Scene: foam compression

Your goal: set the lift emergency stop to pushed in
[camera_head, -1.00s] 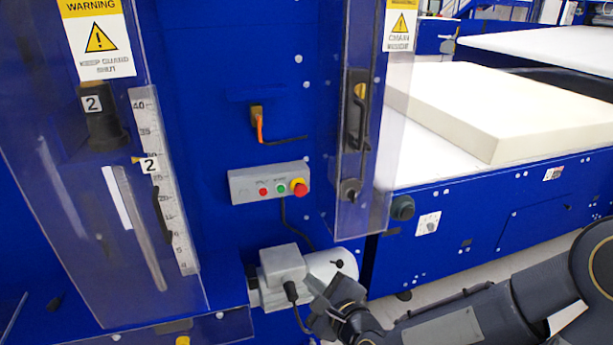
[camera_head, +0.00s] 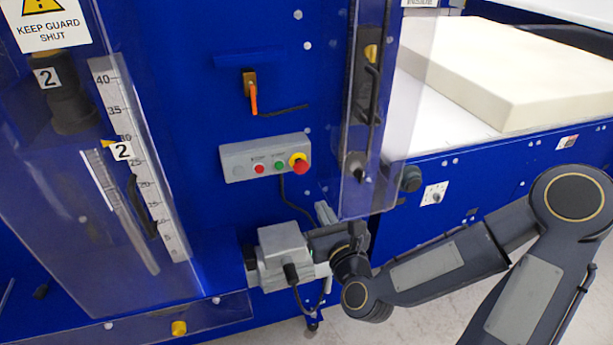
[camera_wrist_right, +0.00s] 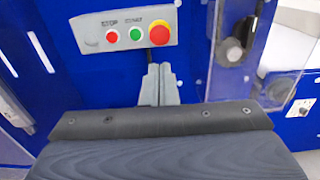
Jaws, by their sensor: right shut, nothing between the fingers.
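The lift emergency stop is a red mushroom button on a yellow collar (camera_head: 299,164), at the right end of a grey control box (camera_head: 240,163) on the blue machine. In the right wrist view the red button (camera_wrist_right: 159,34) is at the top, just above the fingertips. My right gripper (camera_head: 323,210) is shut and empty, below and slightly right of the button, with a clear gap to it. Its closed grey fingers (camera_wrist_right: 160,84) point up at the box in the right wrist view. Whether the button is in or out is hard to tell. My left gripper is not in view.
A red and a green button (camera_head: 279,165) sit left of the stop on the same box. A grey motor (camera_head: 283,245) stands below. A clear guard (camera_head: 372,120) with a dark handle hangs close on the right. A cable runs down from the box.

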